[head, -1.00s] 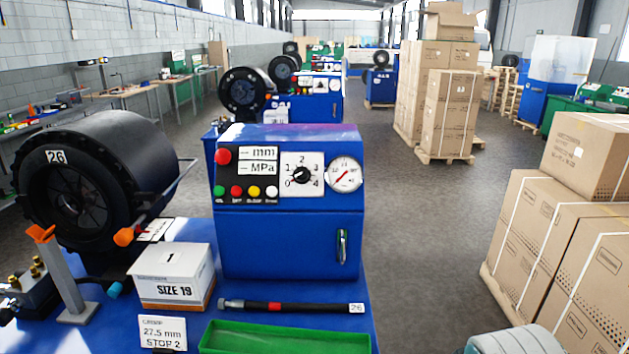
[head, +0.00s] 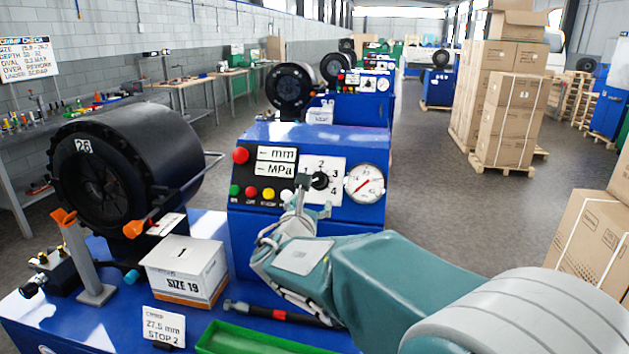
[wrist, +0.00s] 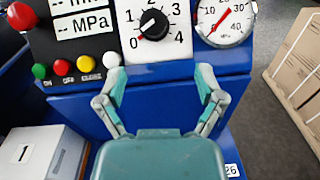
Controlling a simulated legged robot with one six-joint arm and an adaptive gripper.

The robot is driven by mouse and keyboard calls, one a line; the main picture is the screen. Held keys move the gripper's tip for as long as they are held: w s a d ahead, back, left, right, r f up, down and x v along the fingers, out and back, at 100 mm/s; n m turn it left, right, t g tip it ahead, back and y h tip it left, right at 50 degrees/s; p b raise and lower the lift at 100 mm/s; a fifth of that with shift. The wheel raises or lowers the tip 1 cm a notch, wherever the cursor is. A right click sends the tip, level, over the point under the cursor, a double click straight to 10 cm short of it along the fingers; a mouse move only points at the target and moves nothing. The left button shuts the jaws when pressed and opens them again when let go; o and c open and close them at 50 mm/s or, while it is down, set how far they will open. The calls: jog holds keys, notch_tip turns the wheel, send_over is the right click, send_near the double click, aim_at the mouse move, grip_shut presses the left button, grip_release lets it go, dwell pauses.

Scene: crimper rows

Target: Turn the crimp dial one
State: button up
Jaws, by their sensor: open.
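The crimp dial is a black knob (wrist: 153,24) on a white plate with numbers around it. In the wrist view its red mark points lower left, toward 0. In the head view the dial (head: 320,181) is partly covered by my gripper (head: 303,187). In the wrist view my gripper (wrist: 158,79) is open and empty, its two fingers apart just below the dial plate. No contact with the knob shows. A card (head: 163,327) reading 27.5 mm, STOP 2 stands at the front of the blue bench.
A pressure gauge (wrist: 223,20) sits right of the dial. Red, green and yellow buttons (wrist: 62,67) are at left. A SIZE 19 box (head: 186,269), a hose (head: 275,313) and a green tray (head: 245,341) lie below. The black crimper head (head: 125,170) stands left.

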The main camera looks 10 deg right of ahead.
aim_at(315, 182)
jog(key=shift+n+y, duration=0.3)
jog(key=shift+n, duration=0.2)
jog(key=x, duration=0.7)
jog(key=w, duration=0.4)
jog(key=shift+d+r, duration=0.1)
jog(key=shift+d, duration=0.15)
jog(key=shift+w+d, duration=0.1)
jog(key=shift+w, duration=0.1)
jog(key=shift+d, duration=0.3)
jog(key=shift+a, duration=0.15)
jog(key=c, duration=1.1)
